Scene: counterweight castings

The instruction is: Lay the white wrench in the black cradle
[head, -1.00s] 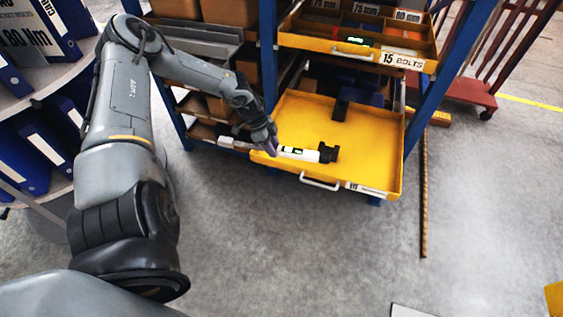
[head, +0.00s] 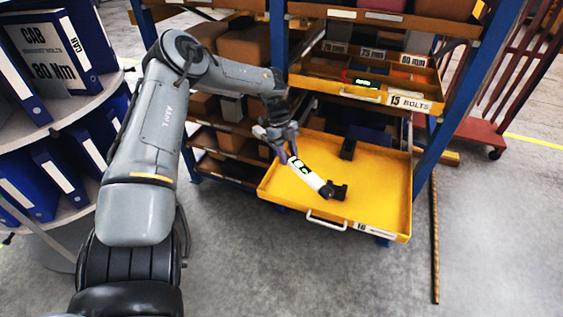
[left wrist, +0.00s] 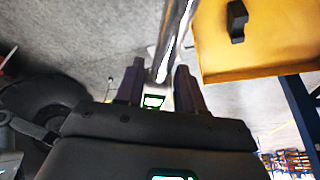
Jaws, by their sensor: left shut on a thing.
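The white wrench (head: 310,177) is held by my left gripper (head: 287,148) at its upper left end and slants down to the right over the yellow tray. In the left wrist view, a shiny shaft (left wrist: 173,45) stands between the two fingers of my left gripper (left wrist: 158,85). Two black blocks, taken as the black cradle (head: 348,149), stand in the tray. The nearer block overlaps the wrench's lower end; I cannot tell whether they touch. One block of the cradle (left wrist: 237,22) shows in the left wrist view, apart from the shaft. My right gripper is not in view.
The yellow tray (head: 385,215) has raised edges and a front handle (head: 327,221). A shelf with yellow bins (head: 310,78) overhangs its back. A blue post (head: 437,125) stands at its right. Blue binders (head: 60,45) stand at the left. The floor in front is clear.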

